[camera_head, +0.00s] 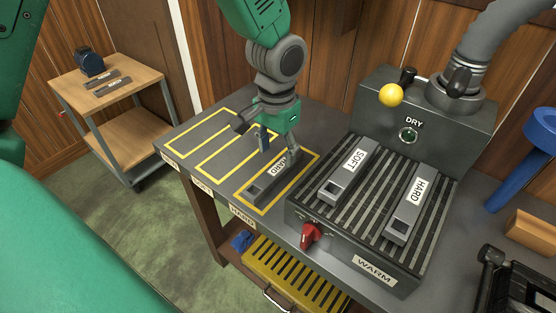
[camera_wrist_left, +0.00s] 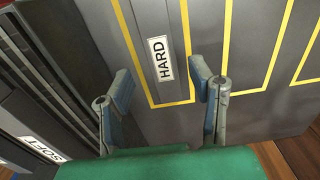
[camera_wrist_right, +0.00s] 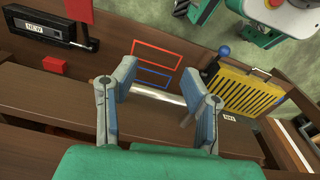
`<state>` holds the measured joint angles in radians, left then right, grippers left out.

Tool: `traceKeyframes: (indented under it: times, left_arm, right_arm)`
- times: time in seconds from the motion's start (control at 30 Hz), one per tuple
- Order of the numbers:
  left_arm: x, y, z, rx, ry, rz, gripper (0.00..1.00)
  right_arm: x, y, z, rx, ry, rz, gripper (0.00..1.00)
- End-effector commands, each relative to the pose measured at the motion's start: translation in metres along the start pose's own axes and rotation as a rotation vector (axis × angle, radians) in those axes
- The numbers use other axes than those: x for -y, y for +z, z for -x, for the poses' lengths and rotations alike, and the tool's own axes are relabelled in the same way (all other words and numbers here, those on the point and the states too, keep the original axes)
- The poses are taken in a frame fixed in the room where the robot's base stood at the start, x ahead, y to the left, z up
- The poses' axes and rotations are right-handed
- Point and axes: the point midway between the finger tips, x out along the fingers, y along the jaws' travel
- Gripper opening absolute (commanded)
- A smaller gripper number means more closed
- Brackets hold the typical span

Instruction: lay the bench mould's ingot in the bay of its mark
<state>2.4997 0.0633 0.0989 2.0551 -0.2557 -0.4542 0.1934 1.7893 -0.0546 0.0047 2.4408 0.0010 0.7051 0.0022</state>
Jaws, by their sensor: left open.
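A grey bar labelled HARD (camera_head: 262,187) lies in the yellow-outlined bay beside the bench-edge label HARD (camera_head: 242,217). My left gripper (camera_head: 266,140) is open just above this bar. In the left wrist view the bar (camera_wrist_left: 150,22) lies below and between the spread fingers (camera_wrist_left: 160,82), apart from them. Two similar grey bars, one labelled SOFT (camera_head: 336,187) and one labelled HARD (camera_head: 399,229), lie on the ribbed plate (camera_head: 372,200). My right gripper (camera_wrist_right: 160,72) is open and empty in the right wrist view; the head view does not show it.
Two other yellow-outlined bays (camera_head: 222,148) to the left look empty. The ribbed plate's housing, marked WARM (camera_head: 374,270), carries a red knob (camera_head: 311,235) and stands close right of the HARD bay. A yellow slatted tray (camera_head: 290,275) sits below. A wooden cart (camera_head: 120,85) stands far left.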

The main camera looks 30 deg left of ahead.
Motion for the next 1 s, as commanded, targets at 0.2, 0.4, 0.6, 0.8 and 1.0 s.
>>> traceKeyframes:
  times: [0.2, 0.4, 0.6, 0.8, 1.0]
  left_arm:
    - [0.0, -0.001, 0.045, -0.002, 0.001, 0.0, 0.49]
    - [0.0, -0.001, 0.062, 0.001, 0.0, -0.001, 0.49]
    - [0.0, -0.001, 0.064, 0.001, 0.0, -0.001, 0.49]
    - [0.0, -0.001, 0.064, 0.001, 0.0, -0.001, 0.49]
    - [0.0, 0.0, 0.064, 0.001, 0.0, -0.001, 0.49]
  right_arm:
    - [0.0, -0.001, 0.012, 0.0, 0.0, 0.0, 0.4]
    - [0.0, -0.001, 0.016, 0.0, 0.0, 0.0, 0.4]
    - [0.0, -0.001, 0.015, 0.0, 0.0, 0.0, 0.4]
    - [0.0, -0.001, 0.015, 0.0, 0.0, 0.0, 0.4]
    - [0.0, -0.001, 0.015, 0.0, 0.0, 0.0, 0.4]
